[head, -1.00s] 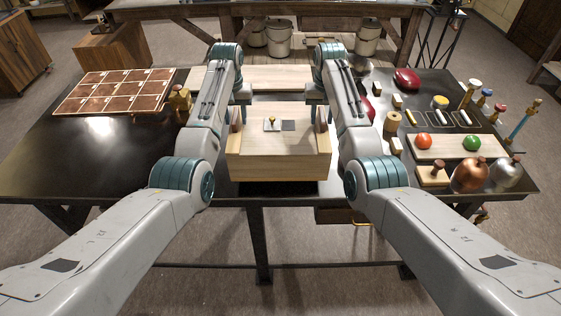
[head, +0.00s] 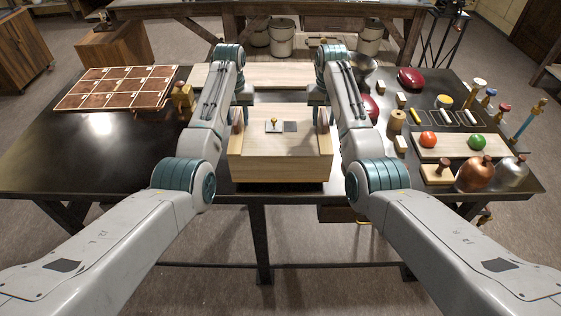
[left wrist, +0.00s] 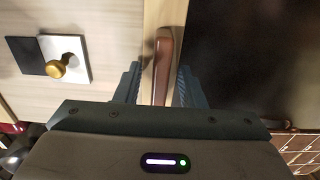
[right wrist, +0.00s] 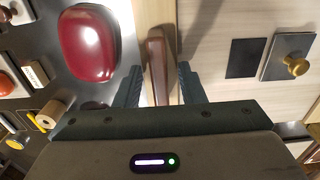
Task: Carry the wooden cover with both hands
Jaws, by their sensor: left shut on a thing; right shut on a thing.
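The wooden cover (head: 280,160) is a pale box with a flat top, near the front middle of the dark table. A small brass knob (head: 274,121) on a light plate and a dark square are on its top. My left gripper (head: 239,112) is shut on the brown left handle (left wrist: 163,62). My right gripper (head: 320,112) is shut on the brown right handle (right wrist: 156,65). Both wrist views show the handles between the fingers. The cover looks level. I cannot tell how far its underside is from the table; what is beneath it is hidden.
A copper-coloured tray (head: 118,88) lies at the left; the table's left front is clear. A pale board (head: 270,75) lies behind the cover. At the right are red and green balls on a board (head: 455,148), a copper flask (head: 474,174) and a red object (head: 411,78).

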